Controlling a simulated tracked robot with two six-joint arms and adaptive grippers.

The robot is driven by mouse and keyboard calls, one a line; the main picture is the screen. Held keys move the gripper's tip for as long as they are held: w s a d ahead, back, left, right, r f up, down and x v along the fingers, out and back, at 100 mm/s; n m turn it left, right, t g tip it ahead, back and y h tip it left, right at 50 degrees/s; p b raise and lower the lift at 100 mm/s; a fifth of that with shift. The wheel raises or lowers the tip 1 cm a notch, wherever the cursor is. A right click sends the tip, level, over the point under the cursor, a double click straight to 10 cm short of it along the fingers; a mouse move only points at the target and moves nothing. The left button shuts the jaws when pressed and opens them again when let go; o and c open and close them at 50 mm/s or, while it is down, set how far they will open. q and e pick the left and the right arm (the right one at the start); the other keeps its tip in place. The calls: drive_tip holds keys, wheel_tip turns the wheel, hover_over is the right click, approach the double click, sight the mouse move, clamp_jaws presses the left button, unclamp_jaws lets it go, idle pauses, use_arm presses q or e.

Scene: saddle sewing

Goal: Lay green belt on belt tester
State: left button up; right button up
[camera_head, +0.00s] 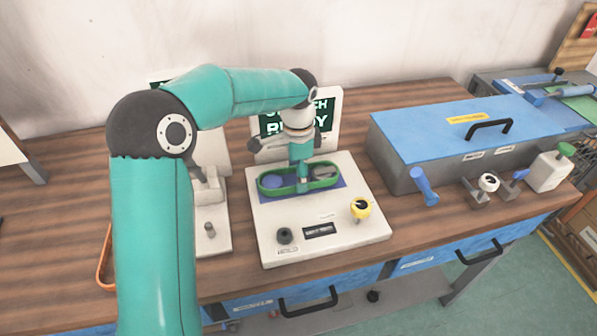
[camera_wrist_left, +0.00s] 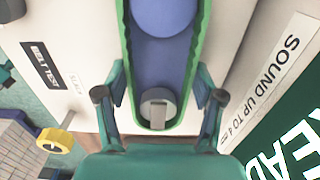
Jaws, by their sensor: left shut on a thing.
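The green belt (camera_head: 325,187) is a long loop at the blue patch on top of the white belt tester (camera_head: 345,225). A round blue disc (camera_head: 273,181) shows inside the loop at its left end. My left gripper (camera_head: 303,186) points down and is shut on the belt near its middle in the head view. In the left wrist view, my left gripper's fingers (camera_wrist_left: 160,80) flank the belt (camera_wrist_left: 193,50), with a grey post (camera_wrist_left: 157,107) inside the loop. Whether the belt rests fully down is unclear. My right gripper is out of view.
The tester has a yellow knob (camera_head: 361,208), a dark knob (camera_head: 285,236) and a green screen (camera_head: 331,115) behind. A blue-lidded box (camera_head: 440,135) stands at right, with small tools before it. An orange loop (camera_head: 104,265) lies at left, partly behind my arm.

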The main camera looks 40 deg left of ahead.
use_arm(q)
drive_tip(key=shift+f, duration=0.3)
drive_tip(key=o, duration=1.2)
drive_tip(key=shift+o, duration=0.2)
drive_tip(key=shift+r, duration=0.1)
wheel_tip(320, 180, up, 12)
